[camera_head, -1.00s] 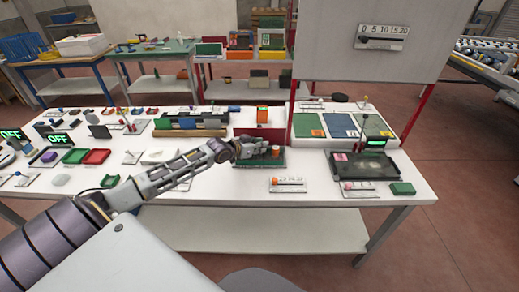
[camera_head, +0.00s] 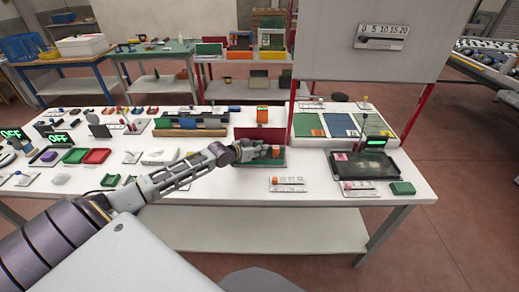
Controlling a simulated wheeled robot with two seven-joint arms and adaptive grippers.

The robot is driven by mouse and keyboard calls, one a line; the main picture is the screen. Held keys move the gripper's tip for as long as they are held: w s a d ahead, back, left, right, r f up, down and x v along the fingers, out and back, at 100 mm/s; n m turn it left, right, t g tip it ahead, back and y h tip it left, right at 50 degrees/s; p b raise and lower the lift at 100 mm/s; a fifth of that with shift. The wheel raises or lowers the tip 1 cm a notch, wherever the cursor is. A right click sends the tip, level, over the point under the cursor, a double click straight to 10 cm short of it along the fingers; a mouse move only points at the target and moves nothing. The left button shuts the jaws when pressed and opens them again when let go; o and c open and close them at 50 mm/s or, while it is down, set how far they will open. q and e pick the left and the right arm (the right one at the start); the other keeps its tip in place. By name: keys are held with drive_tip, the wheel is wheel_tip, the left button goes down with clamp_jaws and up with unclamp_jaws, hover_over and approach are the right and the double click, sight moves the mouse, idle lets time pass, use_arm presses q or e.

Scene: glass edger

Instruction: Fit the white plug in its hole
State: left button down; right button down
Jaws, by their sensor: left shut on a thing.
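My left gripper (camera_head: 250,152) reaches in from the left over a dark green board (camera_head: 272,164) near the middle of the white table. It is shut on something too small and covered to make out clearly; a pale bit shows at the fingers. A small orange-brown piece (camera_head: 276,151) stands on the board just right of the fingertips. I cannot make out the hole for the white plug. My right gripper does not show.
A red upright panel (camera_head: 260,134) stands behind the green board. A black tray (camera_head: 368,166) and a green block (camera_head: 402,188) are to the right. A small white scale plate (camera_head: 288,185) lies in front. Red and green trays (camera_head: 96,156) lie to the left.

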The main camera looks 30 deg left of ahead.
use_arm(q)
drive_tip(key=shift+s+f, duration=0.25)
drive_tip(key=shift+f, duration=0.4)
drive_tip(key=c, duration=1.7)
unclamp_jaws()
drive_tip(key=shift+f, duration=0.1)
drive_tip(key=shift+o, duration=0.7)
drive_tip(key=shift+f, duration=0.1)
drive_tip(key=shift+d+r, duration=0.1)
drive_tip(key=shift+r, duration=0.45)
drive_tip(key=shift+r+v, duration=0.2)
drive_tip(key=shift+v, duration=0.75)
drive_tip(key=shift+r+v, duration=0.15)
drive_tip(key=shift+v, duration=0.75)
drive_tip(key=p+v, duration=0.1)
drive_tip(key=v, duration=0.6)
drive_tip(key=shift+s+a+r, duration=0.25)
drive_tip(key=shift+r, duration=0.1)
